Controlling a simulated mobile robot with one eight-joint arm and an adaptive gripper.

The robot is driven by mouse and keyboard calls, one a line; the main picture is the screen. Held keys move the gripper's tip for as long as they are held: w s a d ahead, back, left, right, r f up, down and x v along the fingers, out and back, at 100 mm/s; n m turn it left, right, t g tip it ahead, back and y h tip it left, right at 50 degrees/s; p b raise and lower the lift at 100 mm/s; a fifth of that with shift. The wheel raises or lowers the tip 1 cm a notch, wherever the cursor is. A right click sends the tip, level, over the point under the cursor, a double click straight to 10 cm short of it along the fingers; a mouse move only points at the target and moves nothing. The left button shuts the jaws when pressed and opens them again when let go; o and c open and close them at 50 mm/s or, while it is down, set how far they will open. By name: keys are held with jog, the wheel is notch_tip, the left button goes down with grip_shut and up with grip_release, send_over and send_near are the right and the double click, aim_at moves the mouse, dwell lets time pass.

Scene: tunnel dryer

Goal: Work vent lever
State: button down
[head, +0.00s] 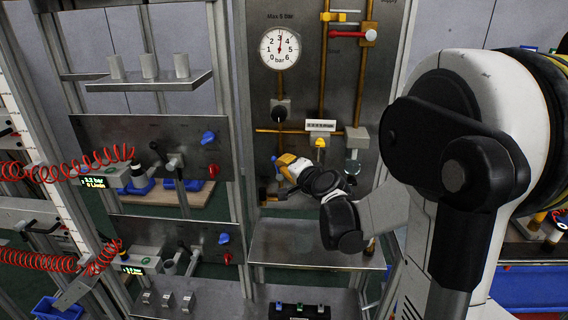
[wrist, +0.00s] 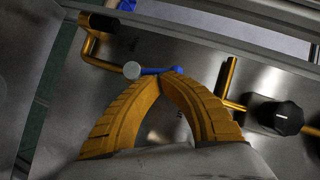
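A blue lever (wrist: 160,70) sits on a brass pipe fitting with a round grey hub (wrist: 132,70) in the wrist view. In the head view a small part of the blue lever (head: 274,159) shows just left of my fingertips. My gripper (wrist: 163,76) has yellow ribbed fingers whose tips meet, so it is shut. The lever runs across just beyond both tips, not visibly between them. I cannot tell whether they touch it. In the head view my gripper (head: 281,162) reaches left to the lower part of the steel panel. The fitting is mostly hidden there.
A black knob (wrist: 275,117) is to the right in the wrist view. Above my gripper in the head view are a pressure gauge (head: 280,48), a red lever (head: 346,34) and a small meter (head: 320,126). A steel shelf (head: 300,245) lies below.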

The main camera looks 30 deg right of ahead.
jog(key=shift+w+a+r+n+g+h+p, duration=0.1)
jog(key=shift+w+a+n+g+h+p, duration=0.1)
jog(key=shift+a+n+g+h+p, duration=0.25)
jog(key=shift+w+a+n+g+h+p, duration=0.15)
jog(key=shift+w+a+n+g+p, duration=0.05)
jog(key=shift+n+g+p, duration=0.45)
jog(key=shift+w+a+n+g+h+p, duration=0.3)
jog(key=shift+a+n+g+h+p, duration=0.15)
jog(key=shift+n, duration=0.25)
dwell(0.4)
jog(key=shift+w+a+f+n+g+h, duration=0.15)
jog(key=shift+a+f+n+g+h, duration=0.05)
jog(key=shift+n+g+h, duration=0.2)
jog(key=shift+w+a+f+n+g+h, duration=0.15)
jog(key=shift+f+n+g+h, duration=0.1)
jog(key=shift+n+h, duration=0.25)
dwell(0.3)
jog(key=shift+w+a+f+n+g+h, duration=0.2)
jog(key=shift+a+f+n+g+h, duration=0.15)
jog(key=shift+n+g+h, duration=0.2)
dwell(1.5)
jog(key=shift+r+p, duration=0.2)
jog(key=shift+p, duration=0.1)
jog(key=shift+r+p, duration=0.45)
jog(key=shift+r, duration=0.2)
